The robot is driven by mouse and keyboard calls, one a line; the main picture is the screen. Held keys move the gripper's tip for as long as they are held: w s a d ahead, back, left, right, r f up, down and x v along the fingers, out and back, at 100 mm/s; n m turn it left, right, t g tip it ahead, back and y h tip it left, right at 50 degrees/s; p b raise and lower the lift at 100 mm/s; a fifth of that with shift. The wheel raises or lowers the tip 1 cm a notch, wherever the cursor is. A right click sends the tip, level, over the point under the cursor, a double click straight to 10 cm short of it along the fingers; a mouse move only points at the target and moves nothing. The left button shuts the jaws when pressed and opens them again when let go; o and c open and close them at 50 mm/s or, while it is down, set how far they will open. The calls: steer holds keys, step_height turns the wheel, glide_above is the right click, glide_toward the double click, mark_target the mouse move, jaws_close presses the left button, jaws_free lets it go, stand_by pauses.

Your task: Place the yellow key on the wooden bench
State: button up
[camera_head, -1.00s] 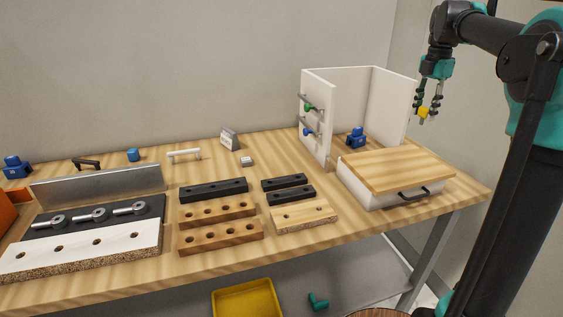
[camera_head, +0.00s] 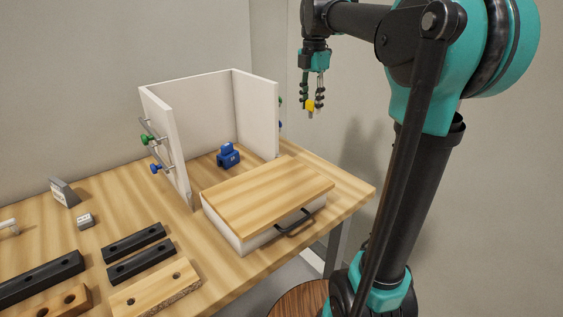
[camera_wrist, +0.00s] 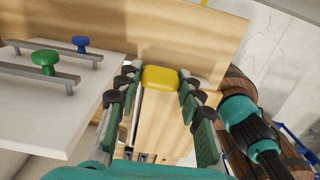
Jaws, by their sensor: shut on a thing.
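The yellow key (camera_head: 310,106) is between the fingertips of my gripper (camera_head: 312,100), which is shut on it. In the head view it hangs in the air to the right of the white cabinet, above and beyond the bench's right end. The wrist view shows the yellow key head (camera_wrist: 160,78) squarely between both fingers; its shaft is largely hidden. The wooden bench (camera_head: 355,186) carries the cabinet, a drawer box and several parts. A bare strip of it lies along the right edge.
The white open cabinet (camera_head: 200,96) has green and blue keys on its sides; a blue block (camera_head: 228,157) stands inside. A wood-topped drawer box (camera_head: 268,188) with a black handle is in front. Black and wooden drilled blocks lie at left. A round wooden top (camera_head: 298,302) is below the bench.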

step_height(320, 180, down, 19)
stand_by(0.5)
steer(key=shift+f, duration=0.15)
steer(key=o, duration=1.1)
steer(key=shift+o, duration=0.2)
step_height(320, 180, up, 12)
steer(key=shift+r, duration=0.2)
steer(key=shift+s, duration=0.1)
